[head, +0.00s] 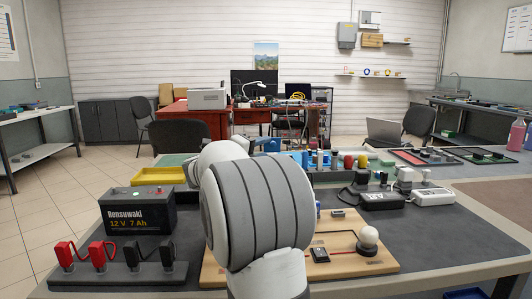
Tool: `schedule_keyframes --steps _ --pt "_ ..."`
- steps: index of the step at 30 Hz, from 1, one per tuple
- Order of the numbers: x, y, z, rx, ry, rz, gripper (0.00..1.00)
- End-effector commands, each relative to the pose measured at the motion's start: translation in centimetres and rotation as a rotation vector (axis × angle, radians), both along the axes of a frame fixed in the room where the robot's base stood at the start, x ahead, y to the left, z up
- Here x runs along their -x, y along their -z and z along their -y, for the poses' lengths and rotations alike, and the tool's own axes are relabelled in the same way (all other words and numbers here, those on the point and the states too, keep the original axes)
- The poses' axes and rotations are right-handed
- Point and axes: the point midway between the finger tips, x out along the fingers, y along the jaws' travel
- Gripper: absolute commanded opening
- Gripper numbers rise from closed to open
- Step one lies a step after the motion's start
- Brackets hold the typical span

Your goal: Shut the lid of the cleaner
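I cannot make out a cleaner or its lid in the head view. My own arm fills the middle of the picture and hides part of the table behind it. My gripper does not show; only thick grey and white arm links are visible. A dark worktable (440,232) stretches across the front.
A black battery (137,213) and a yellow tray (158,176) stand left. Red clips (85,254) and black clips (150,256) stand in front. A wooden board (365,262) carries a white bulb (368,238). White adapters (432,196) lie right. The table's front right is clear.

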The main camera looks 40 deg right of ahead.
Motion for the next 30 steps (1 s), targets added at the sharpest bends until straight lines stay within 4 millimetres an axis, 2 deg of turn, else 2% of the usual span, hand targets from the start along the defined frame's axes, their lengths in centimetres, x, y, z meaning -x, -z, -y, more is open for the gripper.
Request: schedule_keyframes --steps 1,6,16,30 --pt "-0.1 0.2 0.8 0.000 0.002 0.000 0.39" --pt "-0.5 0.0 2.5 0.000 0.000 -0.001 0.39" --pt "-0.6 -0.1 3.0 0.001 -0.002 -0.002 0.39" --pt "-0.6 -0.1 3.0 0.001 -0.001 -0.002 0.01"
